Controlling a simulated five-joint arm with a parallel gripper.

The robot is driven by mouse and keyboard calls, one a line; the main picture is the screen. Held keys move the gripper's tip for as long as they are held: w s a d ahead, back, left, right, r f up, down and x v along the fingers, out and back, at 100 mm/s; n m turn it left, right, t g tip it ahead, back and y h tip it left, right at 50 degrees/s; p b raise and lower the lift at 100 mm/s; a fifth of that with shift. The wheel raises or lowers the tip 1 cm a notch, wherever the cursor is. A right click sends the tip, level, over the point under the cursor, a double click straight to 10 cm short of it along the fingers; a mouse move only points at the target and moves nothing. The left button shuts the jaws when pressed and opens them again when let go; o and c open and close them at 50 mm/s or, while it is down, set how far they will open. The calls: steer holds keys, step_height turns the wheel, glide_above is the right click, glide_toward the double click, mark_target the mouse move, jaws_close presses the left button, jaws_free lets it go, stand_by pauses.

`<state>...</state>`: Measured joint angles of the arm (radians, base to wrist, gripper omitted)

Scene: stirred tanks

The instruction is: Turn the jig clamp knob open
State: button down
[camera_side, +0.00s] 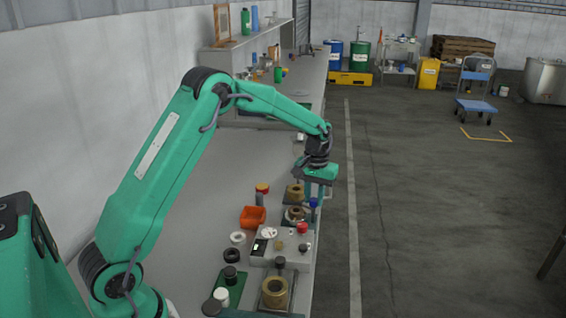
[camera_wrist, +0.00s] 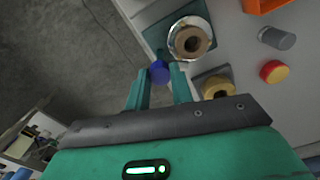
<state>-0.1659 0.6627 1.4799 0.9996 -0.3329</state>
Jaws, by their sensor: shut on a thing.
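The blue clamp knob (camera_side: 313,203) stands at the right edge of the bench, beside a dark jig plate that carries a brass-coloured ring (camera_side: 295,213). My gripper (camera_side: 314,198) reaches down over it from above. In the wrist view, the knob (camera_wrist: 159,73) sits between the tips of my two green fingers (camera_wrist: 160,69), and the jaws are shut on it. The jig's dark plate (camera_wrist: 162,32) and the ring (camera_wrist: 190,41) in its silvery seat show just beyond the fingers. The knob's lower part is hidden, and its turn angle cannot be told.
A second brass ring (camera_side: 295,190) on a plate stands close behind. A grey control box (camera_side: 290,262) with a red button, an orange bin (camera_side: 252,217) and a red-capped cylinder (camera_side: 261,188) stand nearby. The floor (camera_side: 420,220) right of the bench is clear.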

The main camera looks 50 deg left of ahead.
steer(key=m, duration=0.5)
steer(key=shift+m, duration=0.4)
steer(key=m, duration=0.6)
steer(key=shift+r, duration=0.1)
steer(key=c, duration=1.2)
jaws_free()
steer(key=shift+r, duration=3.85)
steer(key=shift+r, duration=0.1)
